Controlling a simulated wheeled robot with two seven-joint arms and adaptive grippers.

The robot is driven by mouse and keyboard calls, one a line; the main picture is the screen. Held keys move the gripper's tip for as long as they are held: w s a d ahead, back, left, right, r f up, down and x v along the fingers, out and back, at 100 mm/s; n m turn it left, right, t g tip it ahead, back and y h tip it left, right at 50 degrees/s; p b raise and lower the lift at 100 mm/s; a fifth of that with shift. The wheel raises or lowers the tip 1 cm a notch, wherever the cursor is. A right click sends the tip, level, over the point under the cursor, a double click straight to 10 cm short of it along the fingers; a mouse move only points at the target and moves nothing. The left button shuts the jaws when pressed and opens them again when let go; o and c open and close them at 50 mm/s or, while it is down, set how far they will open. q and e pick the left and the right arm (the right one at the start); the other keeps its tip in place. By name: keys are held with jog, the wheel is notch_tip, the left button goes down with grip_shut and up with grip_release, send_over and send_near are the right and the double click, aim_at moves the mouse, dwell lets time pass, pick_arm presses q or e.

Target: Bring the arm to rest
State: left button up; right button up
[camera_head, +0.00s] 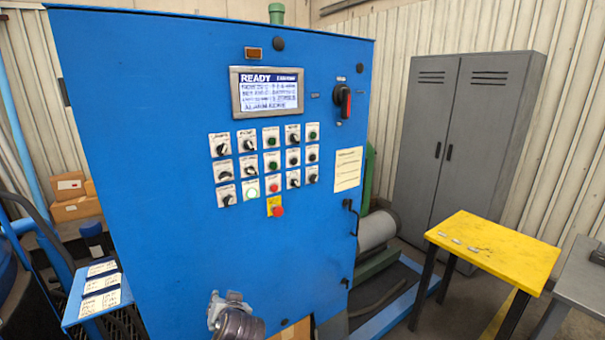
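My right gripper is not in view. The cabinet front carries a lit screen (267,92) reading READY, rows of knobs and buttons, one button lit pale green (251,194), and a red emergency button (278,211).
A red-handled switch (345,100) sticks out at the cabinet's upper right. A yellow table (490,250) stands at the right, before a grey locker (465,140). A grey table (588,285) is at the right edge. A blue shelf with labels (72,313) is at the lower left.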

pick_arm(q)
jog(key=s+a+f+m+g+h, duration=0.1)
jog(key=s+f+g+h, duration=0.1)
jog(key=s+f, duration=0.45)
jog(key=s+f+g+h, duration=0.2)
jog(key=s+f, duration=0.1)
jog(key=s, duration=0.6)
jog(key=s+a+f+m+g+h, duration=0.1)
jog(key=s+f+g+h, duration=0.1)
jog(key=s+f, duration=0.45)
jog(key=s+f+g, duration=0.1)
jog(key=s+f, duration=0.1)
jog(key=f, duration=1.4)
jog(key=s+f+g, duration=0.1)
jog(key=s+f, duration=0.1)
jog(key=f, duration=1.3)
jog(key=s+a+f, duration=0.1)
jog(key=s+f, duration=0.9)
jog(key=s, duration=0.1)
jog(key=s+a+f+g, duration=0.1)
jog(key=s+a+f, duration=0.1)
jog(key=s+f, duration=0.8)
jog(key=shift+s+a, duration=0.3)
jog(key=shift+s, duration=0.45)
jog(key=shift+f, duration=0.1)
